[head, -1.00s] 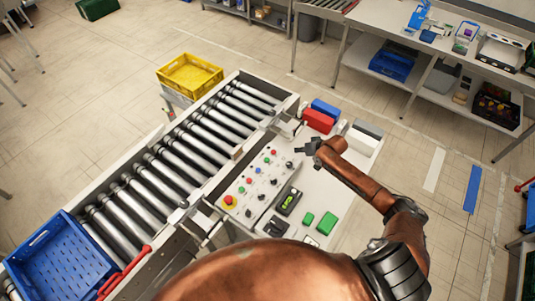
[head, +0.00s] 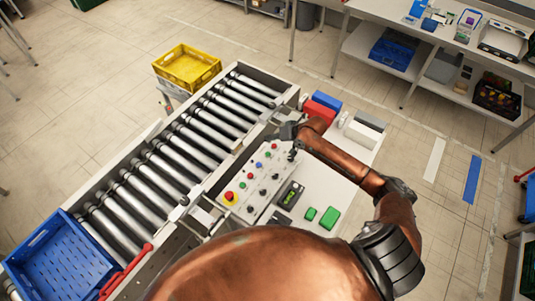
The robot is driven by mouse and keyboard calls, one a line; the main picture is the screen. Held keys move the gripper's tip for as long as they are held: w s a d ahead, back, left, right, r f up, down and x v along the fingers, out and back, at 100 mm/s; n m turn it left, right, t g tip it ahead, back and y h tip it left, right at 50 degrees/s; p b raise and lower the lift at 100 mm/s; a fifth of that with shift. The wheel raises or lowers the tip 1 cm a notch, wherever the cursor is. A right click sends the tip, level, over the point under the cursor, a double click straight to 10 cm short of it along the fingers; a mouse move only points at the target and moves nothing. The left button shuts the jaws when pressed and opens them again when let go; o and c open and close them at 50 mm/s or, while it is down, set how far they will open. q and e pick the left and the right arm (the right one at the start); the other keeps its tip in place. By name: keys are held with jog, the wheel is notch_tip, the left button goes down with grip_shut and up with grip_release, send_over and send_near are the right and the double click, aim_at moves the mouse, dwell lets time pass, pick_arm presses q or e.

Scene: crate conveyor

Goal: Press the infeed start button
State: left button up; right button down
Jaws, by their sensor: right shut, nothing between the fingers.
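The control panel (head: 236,208) is a light sloped box beside the roller conveyor. It carries a red mushroom button on yellow (head: 229,196) at its near end and rows of small red, green, blue and dark controls. The labels are too small to read, so I cannot tell which one is the infeed start button. My right gripper (head: 292,156) is shut and empty, pointing down at the panel's far right end. I cannot tell whether its tips touch a control. My left gripper is out of view.
The roller conveyor (head: 170,152) holds a blue crate (head: 62,262) at its near end; a yellow crate (head: 187,67) stands beyond its far end. A dark device (head: 290,195), green blocks (head: 330,218), and red (head: 320,111) and blue boxes lie around the panel.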

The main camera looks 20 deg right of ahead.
jog(key=b, duration=0.7)
send_over(269, 154)
notch_tip(269, 154, down, 7)
jog(key=shift+d+r, duration=0.1)
jog(key=shift+f, duration=0.8)
jog(key=shift+f, duration=0.15)
jog(key=shift+f, duration=0.25)
